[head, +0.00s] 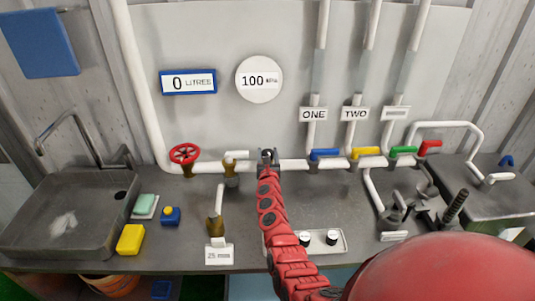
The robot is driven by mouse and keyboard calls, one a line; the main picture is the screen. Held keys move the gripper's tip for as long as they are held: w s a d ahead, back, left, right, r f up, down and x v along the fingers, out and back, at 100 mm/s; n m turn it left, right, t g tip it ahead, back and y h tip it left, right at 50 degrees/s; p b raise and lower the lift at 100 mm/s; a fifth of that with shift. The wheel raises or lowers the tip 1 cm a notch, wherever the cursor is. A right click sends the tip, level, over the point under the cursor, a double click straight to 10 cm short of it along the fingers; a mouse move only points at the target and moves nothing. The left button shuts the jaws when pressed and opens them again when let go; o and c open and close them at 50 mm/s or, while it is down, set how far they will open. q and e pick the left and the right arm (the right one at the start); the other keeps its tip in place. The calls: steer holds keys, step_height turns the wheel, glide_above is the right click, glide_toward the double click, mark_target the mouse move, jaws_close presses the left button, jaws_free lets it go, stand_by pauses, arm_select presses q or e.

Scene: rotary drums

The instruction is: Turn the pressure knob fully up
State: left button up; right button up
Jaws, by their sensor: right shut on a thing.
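My right gripper (268,157) reaches up from the bottom on its red arm to the white pipe, straight below the round pressure gauge. It is shut on the pressure knob, which the jaws and wrist hide almost wholly, so I cannot tell how far the knob is turned. The round white gauge (259,79) on the wall panel reads 100 kPa. My left gripper is not in view.
A brass valve with a white lever (231,172) stands just left of the gripper, and a red handwheel (184,153) farther left. Blue (324,154), yellow (365,152) and green (403,151) handles line the pipe to the right. A sink (60,222) is at left.

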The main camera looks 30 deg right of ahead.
steer(key=shift+w+a+r+m+h, duration=0.1)
steer(key=shift+a+m+h, duration=0.1)
steer(key=shift+m+h, duration=0.15)
steer(key=shift+w+a+g+h, duration=0.1)
steer(key=shift+g+h, duration=0.15)
steer(key=shift+g, duration=0.15)
steer(key=shift+m+h, duration=0.3)
steer(key=shift+m, duration=0.05)
steer(key=shift+m+g+h, duration=0.5)
steer(key=shift+g+h, duration=0.1)
steer(key=shift+g, duration=0.1)
steer(key=shift+d+f+m+g+h+b, duration=0.2)
steer(key=shift+m+g+h+b, duration=0.3)
steer(key=shift+m+g+h, duration=0.15)
steer(key=m+g+h+b, duration=0.1)
steer(key=g+b, duration=0.1)
steer(key=b, duration=0.5)
steer(key=m+g+h+b, duration=0.1)
steer(key=m+g+b, duration=0.1)
steer(key=b, duration=0.6)
steer(key=m+g+h+b, duration=0.1)
steer(key=m+g+b, duration=0.1)
steer(key=b, duration=0.6)
steer(key=shift+s+d+f+g+h, duration=0.15)
steer(key=shift+s+f+g+h, duration=0.1)
steer(key=shift+g, duration=0.3)
steer(key=shift+r+g+b, duration=0.25)
steer(key=shift+g+b, duration=0.05)
steer(key=shift+b, duration=0.55)
